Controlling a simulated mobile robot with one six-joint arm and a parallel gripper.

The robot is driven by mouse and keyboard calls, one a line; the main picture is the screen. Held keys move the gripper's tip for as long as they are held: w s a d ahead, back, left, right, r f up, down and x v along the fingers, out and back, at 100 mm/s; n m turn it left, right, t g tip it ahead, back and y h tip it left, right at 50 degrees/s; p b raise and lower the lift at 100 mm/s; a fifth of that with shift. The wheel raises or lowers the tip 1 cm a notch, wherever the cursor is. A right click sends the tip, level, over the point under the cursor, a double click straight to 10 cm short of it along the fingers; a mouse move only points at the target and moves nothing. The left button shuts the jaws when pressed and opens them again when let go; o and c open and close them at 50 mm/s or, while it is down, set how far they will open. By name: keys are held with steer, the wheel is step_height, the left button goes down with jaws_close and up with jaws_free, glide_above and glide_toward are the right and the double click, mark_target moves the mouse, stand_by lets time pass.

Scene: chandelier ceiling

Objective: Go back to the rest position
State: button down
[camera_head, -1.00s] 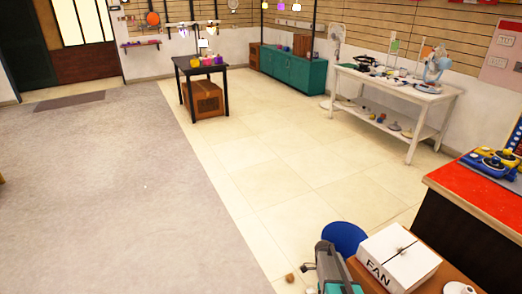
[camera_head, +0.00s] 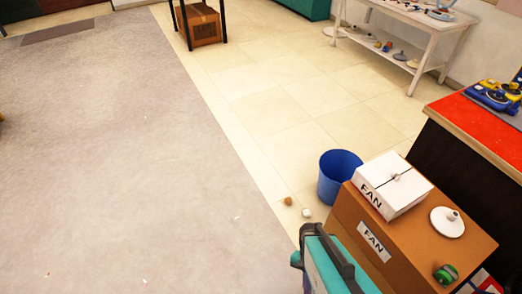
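My gripper cannot be made out in the head view. A teal and black shape (camera_head: 338,262) stands at the bottom edge, left of a brown box. It is cut off by the frame, and I cannot tell whether it is part of my arm or a separate thing. No fingertips show, so I cannot see whether my gripper is open or holds anything.
A brown box (camera_head: 345,222) carries a white FAN box (camera_head: 381,201), a white round part (camera_head: 439,223) and a green item (camera_head: 446,273). A blue bin (camera_head: 327,184) stands behind it. A red-topped counter (camera_head: 475,119) is at right. Grey carpet (camera_head: 120,150) at left is mostly clear.

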steer(key=shift+w+a+r+n+t, duration=0.1)
steer(key=shift+n+t, duration=0.05)
steer(key=shift+n, duration=1.05)
steer(key=shift+w+a+n+t, duration=0.1)
steer(key=shift+a+n+t, duration=0.1)
steer(key=shift+n, duration=1)
steer(key=shift+w+a+r+n+t, duration=0.1)
steer(key=shift+n+t, duration=0.05)
steer(key=shift+n, duration=1.05)
